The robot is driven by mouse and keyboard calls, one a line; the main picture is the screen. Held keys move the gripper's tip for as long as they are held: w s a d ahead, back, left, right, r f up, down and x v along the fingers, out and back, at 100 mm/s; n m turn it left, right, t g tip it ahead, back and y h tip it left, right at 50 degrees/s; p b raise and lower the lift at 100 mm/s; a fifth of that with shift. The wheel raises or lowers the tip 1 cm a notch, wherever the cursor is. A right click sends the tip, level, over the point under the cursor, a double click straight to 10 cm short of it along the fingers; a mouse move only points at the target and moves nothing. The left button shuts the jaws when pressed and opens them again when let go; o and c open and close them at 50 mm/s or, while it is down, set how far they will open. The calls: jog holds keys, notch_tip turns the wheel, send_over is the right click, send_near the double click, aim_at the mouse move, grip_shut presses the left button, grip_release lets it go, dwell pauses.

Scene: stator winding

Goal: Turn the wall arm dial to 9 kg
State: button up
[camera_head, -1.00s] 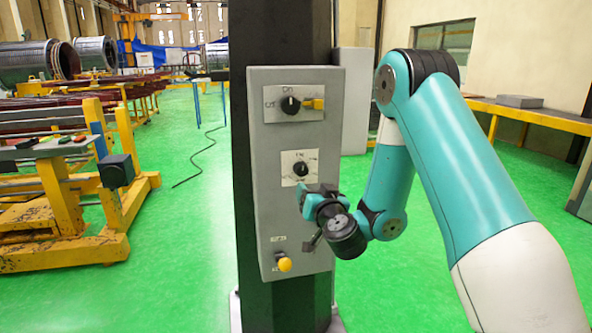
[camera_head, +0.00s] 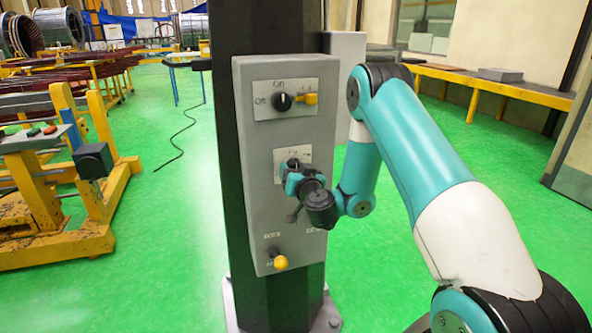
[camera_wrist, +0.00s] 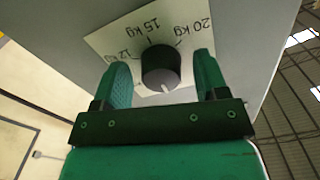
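The dial is a black round knob (camera_wrist: 160,67) on a pale label plate (camera_wrist: 110,45) on the grey control box. In the wrist view the plate shows 12 kg, 15 kg and 20 kg, upside down; a 9 kg mark is not visible there. A white mark on the knob points towards the bottom of that view. My gripper (camera_head: 291,176) is open in front of the dial, its green fingers on either side of the knob with gaps showing. In the head view my gripper covers much of the plate (camera_head: 302,152).
The grey box (camera_head: 258,215) is on a dark column (camera_head: 224,150). Above the dial is an On/Off switch (camera_head: 282,102) with a yellow part beside it; below is a yellow knob (camera_head: 281,262). A yellow frame (camera_head: 90,210) stands left, apart from the box.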

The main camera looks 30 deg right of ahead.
jog(key=c, duration=0.9)
jog(key=m, duration=1.1)
jog(key=shift+a+r+m+p, duration=0.2)
jog(key=shift+m+p, duration=0.1)
jog(key=shift+p, duration=0.1)
jog(key=shift+d, duration=0.1)
jog(key=o, duration=0.9)
jog(key=shift+o, duration=0.2)
